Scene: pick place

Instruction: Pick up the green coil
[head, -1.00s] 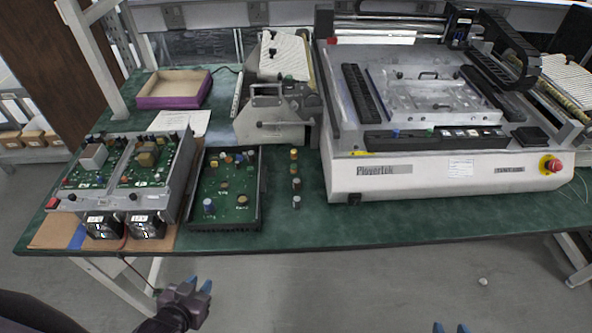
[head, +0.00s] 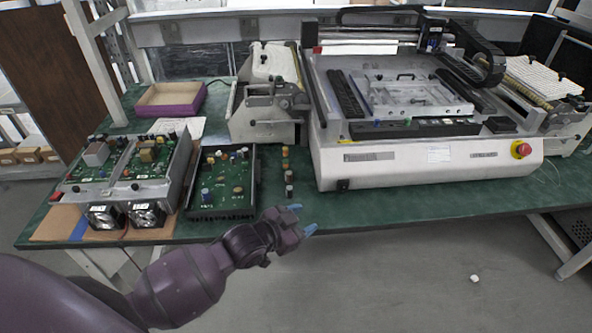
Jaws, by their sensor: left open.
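Several small coil-like parts stand in a short row on the green table mat between the black circuit-board tray and the large white machine. My left gripper (head: 304,218), with blue fingertips, is open and empty at the table's front edge, just nearer to me than the row. It appears apart from the parts. My right gripper is out of view.
The black tray (head: 255,205) with a green circuit board lies left of the row. A grey power unit (head: 178,185) stands further left. The white machine (head: 400,165) stands close on the right. A purple-sided box (head: 170,111) lies behind. The front right table strip is clear.

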